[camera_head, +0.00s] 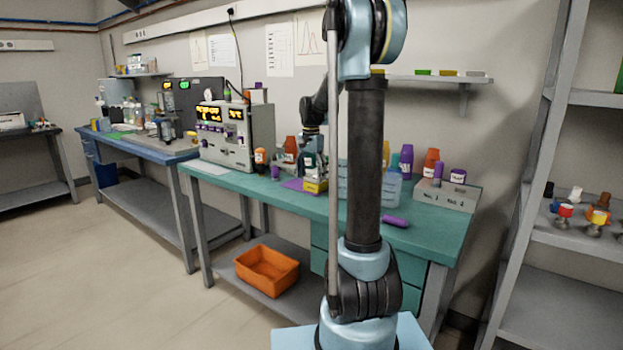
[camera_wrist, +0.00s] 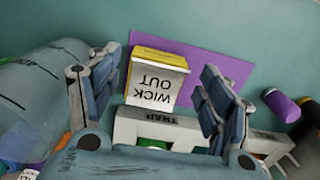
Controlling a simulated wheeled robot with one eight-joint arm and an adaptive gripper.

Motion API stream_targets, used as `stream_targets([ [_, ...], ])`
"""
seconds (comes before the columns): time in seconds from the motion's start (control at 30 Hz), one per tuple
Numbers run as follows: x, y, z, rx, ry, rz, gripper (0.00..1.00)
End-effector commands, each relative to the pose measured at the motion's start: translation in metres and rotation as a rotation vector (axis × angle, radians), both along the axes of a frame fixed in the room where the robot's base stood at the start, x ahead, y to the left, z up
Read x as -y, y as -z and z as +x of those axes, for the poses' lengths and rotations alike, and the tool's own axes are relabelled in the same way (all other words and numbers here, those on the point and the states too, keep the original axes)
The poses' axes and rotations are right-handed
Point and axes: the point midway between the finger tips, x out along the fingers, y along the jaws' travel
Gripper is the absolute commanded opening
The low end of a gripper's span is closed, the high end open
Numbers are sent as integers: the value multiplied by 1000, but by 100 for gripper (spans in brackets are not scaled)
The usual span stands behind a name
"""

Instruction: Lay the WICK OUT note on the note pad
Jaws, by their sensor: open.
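The WICK OUT note (camera_wrist: 156,84) is a yellow block-like piece with a white lettered face. In the wrist view it lies over the left part of a flat purple pad (camera_wrist: 215,66), which looks like the note pad. Whether it rests flat on the pad I cannot tell. My gripper (camera_wrist: 160,64) is open, with one finger on each side of the note and visible gaps to both. In the head view the yellow note (camera_head: 315,187) shows beside the purple pad (camera_head: 294,184) on the green bench, with my gripper (camera_head: 311,160) just above, partly hidden.
A pale block marked TRAP (camera_wrist: 128,127) stands close to the note. In the head view, an instrument (camera_head: 225,135) stands left, bottles (camera_head: 405,160) and a grey rack (camera_head: 445,196) right. An orange bin (camera_head: 267,268) sits below.

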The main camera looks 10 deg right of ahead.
Motion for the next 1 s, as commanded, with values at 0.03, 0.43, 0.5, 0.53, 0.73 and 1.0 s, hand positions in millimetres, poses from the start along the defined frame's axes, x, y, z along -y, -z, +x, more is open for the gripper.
stream_targets([
  [0.03,0,-7,0,0,0,0,72],
  [0.43,0,-79,0,0,0,0,72],
  [0.5,0,-89,0,0,0,0,72],
  [0.53,0,-93,0,0,0,0,72],
  [0.73,0,-109,0,0,0,0,72],
  [1.0,1,-112,-10,4,-15,0,72],
])
